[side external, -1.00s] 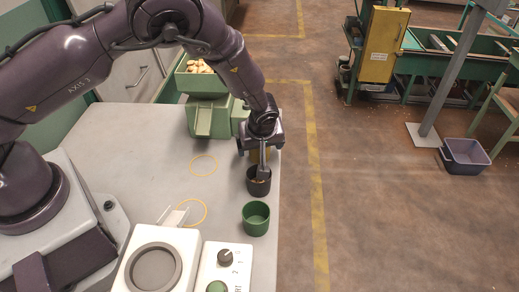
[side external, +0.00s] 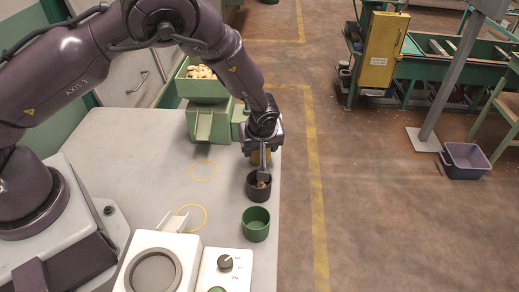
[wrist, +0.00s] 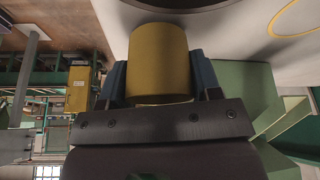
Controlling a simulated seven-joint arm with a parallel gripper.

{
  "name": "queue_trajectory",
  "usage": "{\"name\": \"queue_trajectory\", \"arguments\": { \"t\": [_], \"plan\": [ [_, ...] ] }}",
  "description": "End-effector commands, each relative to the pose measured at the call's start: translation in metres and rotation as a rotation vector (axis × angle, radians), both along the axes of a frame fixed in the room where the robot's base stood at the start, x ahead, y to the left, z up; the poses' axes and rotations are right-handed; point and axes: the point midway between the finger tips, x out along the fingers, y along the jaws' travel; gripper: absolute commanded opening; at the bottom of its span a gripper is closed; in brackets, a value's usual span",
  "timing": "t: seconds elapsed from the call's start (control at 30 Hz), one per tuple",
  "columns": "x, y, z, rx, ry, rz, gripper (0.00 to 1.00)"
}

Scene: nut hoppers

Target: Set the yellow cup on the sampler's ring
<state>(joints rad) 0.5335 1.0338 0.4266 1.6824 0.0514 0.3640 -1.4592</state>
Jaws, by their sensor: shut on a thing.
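The yellow cup (wrist: 160,55) fills the space between the fingers of my gripper (wrist: 160,80) in the wrist view, and the gripper is shut on it. In the side view the gripper (side external: 263,165) hides most of the yellow cup (side external: 260,157), near the table's right edge. It is just above and behind a black cup (side external: 259,190) with some light contents. The sampler (side external: 128,277) is a white unit at the bottom with a round grey ring (side external: 178,271) on top. The ring looks empty.
A green cup (side external: 255,224) stands in front of the black cup. A green hopper (side external: 204,90) holding pale nuts stands at the back. A control box (side external: 235,280) with a knob is right of the sampler. Two yellow circles mark the table (side external: 150,160), otherwise clear in the middle.

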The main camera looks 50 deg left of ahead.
Motion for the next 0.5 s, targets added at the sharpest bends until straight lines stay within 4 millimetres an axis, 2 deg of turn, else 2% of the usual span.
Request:
{"name": "queue_trajectory", "arguments": {
  "t": [0.1,0.37,0.5],
  "plan": [
    [-0.001,-0.001,0.023,-0.002,-0.004,-0.001,0.28],
    [-0.055,0.002,0.082,-0.005,-0.002,-0.003,0.28],
    [-0.091,0.005,0.095,-0.003,0.001,-0.004,0.28]
  ]
}}
